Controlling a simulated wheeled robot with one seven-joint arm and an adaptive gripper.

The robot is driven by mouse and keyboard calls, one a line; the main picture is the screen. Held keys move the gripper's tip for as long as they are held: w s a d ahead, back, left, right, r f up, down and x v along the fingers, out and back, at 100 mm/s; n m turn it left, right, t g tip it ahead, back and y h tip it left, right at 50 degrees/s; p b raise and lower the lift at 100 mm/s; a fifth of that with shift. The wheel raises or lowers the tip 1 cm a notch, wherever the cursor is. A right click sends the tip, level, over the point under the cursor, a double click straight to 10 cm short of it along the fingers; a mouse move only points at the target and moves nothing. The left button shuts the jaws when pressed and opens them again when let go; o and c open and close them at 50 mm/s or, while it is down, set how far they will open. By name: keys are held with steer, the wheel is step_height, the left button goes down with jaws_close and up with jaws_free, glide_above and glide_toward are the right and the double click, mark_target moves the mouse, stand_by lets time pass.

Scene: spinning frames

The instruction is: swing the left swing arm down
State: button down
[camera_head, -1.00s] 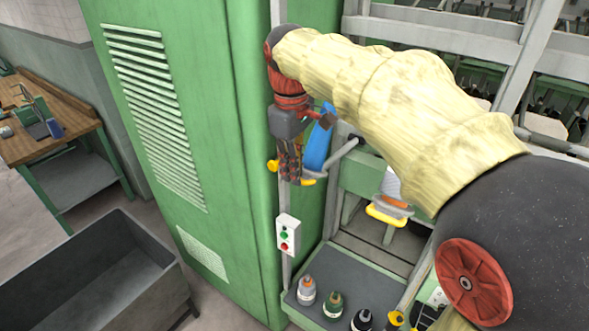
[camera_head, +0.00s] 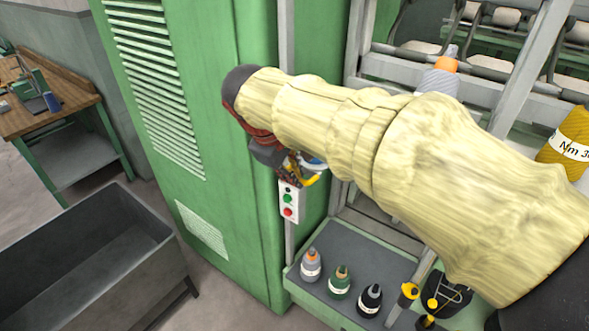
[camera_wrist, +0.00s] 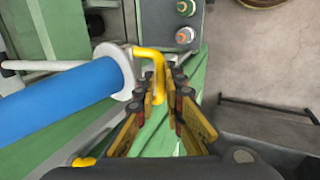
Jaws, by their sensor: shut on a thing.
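The left swing arm carries a blue roll (camera_wrist: 55,100) with a pale round end disc (camera_wrist: 126,68) and a bent yellow handle (camera_wrist: 152,58). My gripper (camera_wrist: 164,90) is shut on this handle, which runs down between the fingers in the wrist view. In the head view, my gripper (camera_head: 292,172) is low beside the green cabinet's corner, just above the button box. Part of the yellow handle (camera_head: 309,180) shows under it. My yellow-sleeved arm hides most of the swing arm and roll in the head view.
A button box (camera_head: 288,201) with green and red buttons is very close to my gripper. Several bottles stand on a dark tray (camera_head: 325,242) below. The green cabinet (camera_head: 225,120) stands at left. A grey bin (camera_head: 85,262) is on the floor.

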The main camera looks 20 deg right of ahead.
steer(key=shift+w+d+f+b, duration=0.15)
steer(key=shift+f+b, duration=0.35)
steer(key=shift+f, duration=0.75)
steer(key=shift+w+d+f+b, duration=0.15)
steer(key=shift+f+b, duration=0.3)
steer(key=shift+f, duration=0.75)
steer(key=shift+s, duration=0.15)
steer(key=c, duration=1.9)
jaws_free()
steer(key=shift+a, duration=0.1)
steer(key=shift+r, duration=0.1)
steer(key=v, duration=1.2)
